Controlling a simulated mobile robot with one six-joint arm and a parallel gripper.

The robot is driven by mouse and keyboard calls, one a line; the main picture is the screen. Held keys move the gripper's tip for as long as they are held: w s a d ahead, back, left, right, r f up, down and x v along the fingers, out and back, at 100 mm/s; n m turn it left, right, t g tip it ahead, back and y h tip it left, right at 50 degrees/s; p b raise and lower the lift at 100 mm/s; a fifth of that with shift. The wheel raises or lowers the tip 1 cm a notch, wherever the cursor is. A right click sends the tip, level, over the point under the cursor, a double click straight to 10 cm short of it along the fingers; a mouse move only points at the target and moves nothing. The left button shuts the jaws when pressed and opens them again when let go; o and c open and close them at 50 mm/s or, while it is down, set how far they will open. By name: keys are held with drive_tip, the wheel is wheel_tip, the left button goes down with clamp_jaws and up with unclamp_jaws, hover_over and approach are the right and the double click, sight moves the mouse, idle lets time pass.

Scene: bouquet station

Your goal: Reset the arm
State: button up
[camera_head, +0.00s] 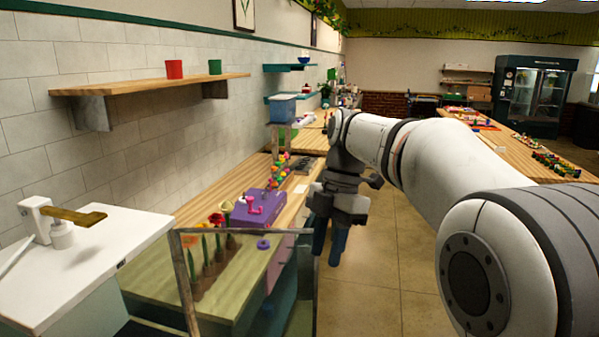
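My white and grey arm (437,168) reaches from the lower right across the picture towards the middle. My gripper (328,243) hangs at its far end, pointing down over the aisle beside the wooden counter. Its fingers look dark and blue. They are small and seen at an angle, so whether they are open or shut is unclear. No held thing can be made out.
The wooden counter (287,213) along the left wall carries a purple box (258,207) and flowers (217,219). A glass-sided stand (183,262) and white sink unit (97,252) are nearer. The tiled floor (372,290) is clear. Another table (505,150) stands right.

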drive_tip(key=s+d+f+m+t+h+b, duration=0.1)
drive_tip(key=s+d+f+m+b, duration=0.3)
drive_tip(key=s+f+m, duration=0.4)
drive_tip(key=s+d+f+m+t+h+b, duration=0.1)
drive_tip(key=s+d+f+m+t+b, duration=0.3)
drive_tip(key=f+m, duration=1)
drive_tip(key=s+d+m, duration=0.2)
drive_tip(key=s+m, duration=0.1)
drive_tip(key=s, duration=0.1)
drive_tip(key=shift+d+f+t, duration=0.15)
drive_tip(key=shift+f+t, duration=0.15)
drive_tip(key=shift+f, duration=0.1)
